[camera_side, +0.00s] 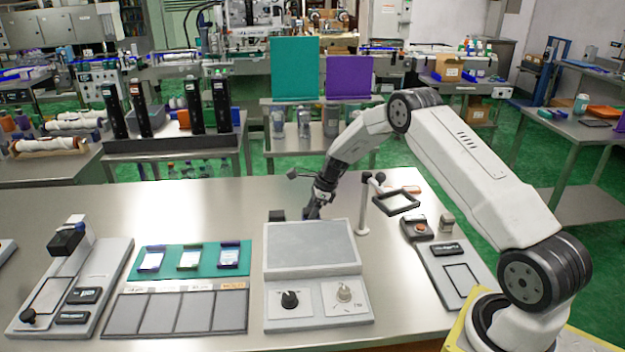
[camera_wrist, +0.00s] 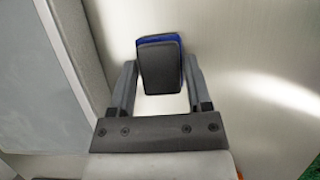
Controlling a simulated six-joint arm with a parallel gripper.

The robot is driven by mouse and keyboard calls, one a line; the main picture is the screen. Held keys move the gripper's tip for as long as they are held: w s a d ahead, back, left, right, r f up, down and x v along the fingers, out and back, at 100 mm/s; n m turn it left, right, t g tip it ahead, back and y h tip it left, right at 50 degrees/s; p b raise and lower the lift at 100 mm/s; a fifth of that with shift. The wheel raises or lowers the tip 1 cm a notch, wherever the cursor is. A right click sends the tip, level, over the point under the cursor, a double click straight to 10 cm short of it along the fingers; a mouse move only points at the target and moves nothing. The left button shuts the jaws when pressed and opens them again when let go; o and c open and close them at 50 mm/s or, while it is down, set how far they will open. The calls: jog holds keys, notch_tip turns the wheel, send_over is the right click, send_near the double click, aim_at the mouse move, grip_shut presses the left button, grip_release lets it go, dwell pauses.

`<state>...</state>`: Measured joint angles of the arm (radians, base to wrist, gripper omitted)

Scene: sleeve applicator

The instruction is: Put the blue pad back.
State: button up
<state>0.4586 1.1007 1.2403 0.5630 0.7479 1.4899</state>
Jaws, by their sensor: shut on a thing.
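In the wrist view, my gripper (camera_wrist: 160,92) is shut on the blue pad (camera_wrist: 160,40), seen as a dark block with a blue edge at its far side. In the side view, my gripper (camera_side: 313,212) is low behind the grey sloped console (camera_side: 310,243), and its fingertips are partly hidden. I cannot make out the held pad clearly there. A teal mat (camera_side: 208,272) left of the console carries three pale pieces with coloured frames. A grey tray (camera_side: 122,313) in front of the mat has several flat dark panels and small labels along its back edge.
A post with a dark frame (camera_side: 398,203) stands right of my gripper. A lever fixture (camera_side: 75,270) is at the left, and a grey plate (camera_side: 455,275) with a small button box (camera_side: 418,229) is at the right. The back left of the table is clear.

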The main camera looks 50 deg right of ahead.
jog(key=shift+f, duration=0.1)
jog(key=o, duration=1.2)
jog(key=shift+o, duration=0.2)
jog(key=v, duration=1.2)
jog(key=shift+a, duration=0.15)
